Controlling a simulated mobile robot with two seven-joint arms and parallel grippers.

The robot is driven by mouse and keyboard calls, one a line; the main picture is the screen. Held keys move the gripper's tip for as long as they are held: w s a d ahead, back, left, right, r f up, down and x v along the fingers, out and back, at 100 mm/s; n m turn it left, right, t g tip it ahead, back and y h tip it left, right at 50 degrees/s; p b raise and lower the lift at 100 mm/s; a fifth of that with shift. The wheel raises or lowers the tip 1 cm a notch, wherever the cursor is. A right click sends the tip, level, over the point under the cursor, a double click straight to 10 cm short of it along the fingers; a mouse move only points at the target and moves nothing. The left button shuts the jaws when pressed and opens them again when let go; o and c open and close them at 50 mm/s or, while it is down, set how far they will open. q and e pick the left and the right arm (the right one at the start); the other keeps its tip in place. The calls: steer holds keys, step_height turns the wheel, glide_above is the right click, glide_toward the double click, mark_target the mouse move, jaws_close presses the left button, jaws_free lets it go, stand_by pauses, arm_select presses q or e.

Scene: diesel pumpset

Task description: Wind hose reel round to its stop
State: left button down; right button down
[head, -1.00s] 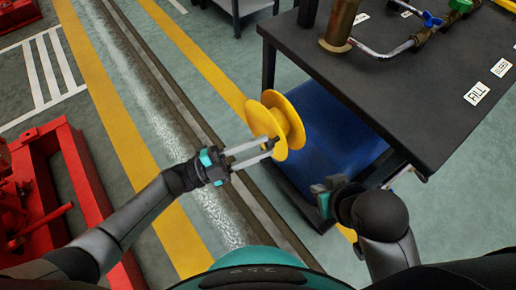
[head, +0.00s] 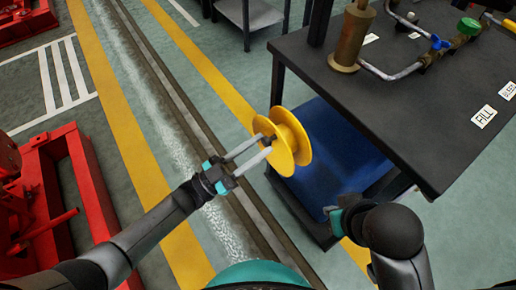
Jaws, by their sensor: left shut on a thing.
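The hose reel (head: 292,133) is a yellow spool with two round flanges, at the side of the dark table in the middle of the head view. My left gripper (head: 267,143) reaches it from the lower left. Its two long pale fingers are shut on a small dark handle (head: 269,142) at the reel's near face. The fingertips partly hide the handle. No stop can be made out. My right gripper (head: 335,212) is at the lower right, apart from the reel and partly hidden by its own arm; its fingers do not show clearly.
The dark table (head: 415,100) carries a brass cylinder (head: 352,38), pipework with valves and labels such as FILL (head: 484,116). A blue box-like thing (head: 335,150) is under it, behind the reel. Red machinery (head: 75,190) stands at the left. The floor strip between is clear.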

arm_select(q)
steer(key=shift+w+r+n, duration=0.1)
steer(key=shift+w+n, duration=0.05)
steer(key=shift+n, duration=0.15)
arm_select(e)
steer(key=shift+w+r, duration=0.1)
arm_select(q)
steer(key=c, duration=0.7)
jaws_free()
steer(key=shift+o, duration=0.4)
arm_select(e)
steer(key=shift+s+f, duration=0.2)
arm_select(q)
steer(key=b+v, duration=0.1)
steer(key=v, duration=1.4)
arm_select(e)
steer(key=shift+w+a+f+t+y, duration=0.2)
steer(key=shift+w+a+t, duration=0.2)
steer(key=shift+w+a, duration=0.2)
steer(key=shift+w+a+f+t+y, duration=0.1)
steer(key=shift+w+a+t+y, duration=0.1)
steer(key=shift+w+a+t, duration=0.35)
steer(key=shift+d, duration=0.1)
